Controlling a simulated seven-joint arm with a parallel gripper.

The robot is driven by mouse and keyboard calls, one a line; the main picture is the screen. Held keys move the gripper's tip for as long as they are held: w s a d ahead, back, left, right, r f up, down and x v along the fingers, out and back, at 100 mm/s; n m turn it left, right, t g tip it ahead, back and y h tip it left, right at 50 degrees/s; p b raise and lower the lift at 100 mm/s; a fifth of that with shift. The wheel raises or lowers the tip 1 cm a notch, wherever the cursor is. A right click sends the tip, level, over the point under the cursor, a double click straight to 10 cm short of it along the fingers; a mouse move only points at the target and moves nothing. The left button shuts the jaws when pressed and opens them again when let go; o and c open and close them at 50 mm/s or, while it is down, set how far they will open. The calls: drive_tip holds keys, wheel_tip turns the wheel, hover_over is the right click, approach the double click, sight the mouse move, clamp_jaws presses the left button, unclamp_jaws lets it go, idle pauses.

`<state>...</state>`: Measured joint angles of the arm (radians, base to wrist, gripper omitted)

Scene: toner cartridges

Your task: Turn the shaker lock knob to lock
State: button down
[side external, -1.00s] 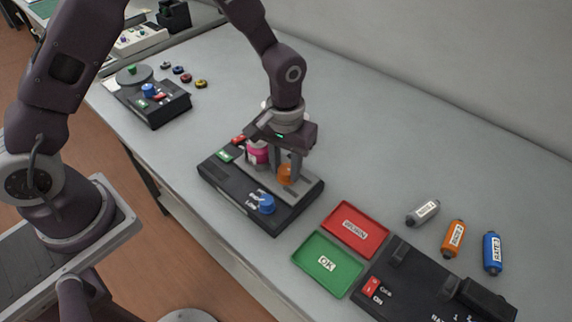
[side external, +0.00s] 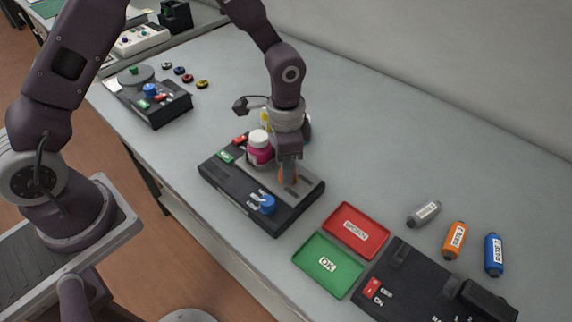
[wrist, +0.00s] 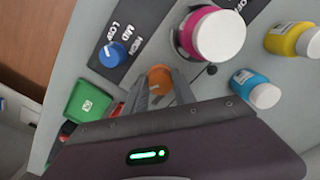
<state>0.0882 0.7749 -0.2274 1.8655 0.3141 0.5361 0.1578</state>
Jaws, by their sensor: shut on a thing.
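The shaker (side external: 225,191) is a black box with a grey plate on top. Its orange lock knob (side external: 282,176) is mostly hidden by my gripper in the side view. In the wrist view the orange knob (wrist: 160,77) sits between my fingertips, with a pale mark on it. My gripper (wrist: 162,88) points down and is shut on the orange knob. A magenta bottle (side external: 259,155) with a white cap stands upright on the shaker beside my gripper. A blue knob (side external: 267,205) with speed labels is at the shaker's front corner.
A yellow bottle (wrist: 290,39) and a cyan bottle (wrist: 254,88) stand close behind. A red tray (side external: 357,231), a green tray (side external: 326,265) and another black device (side external: 425,285) are at the right. Three small cartridges lie beyond that device. The table's back is clear.

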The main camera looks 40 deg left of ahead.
drive_tip(key=shift+m, duration=1.1)
drive_tip(key=c, duration=1)
unclamp_jaws()
wheel_tip(320, 180, up, 7)
drive_tip(key=shift+r, duration=0.1)
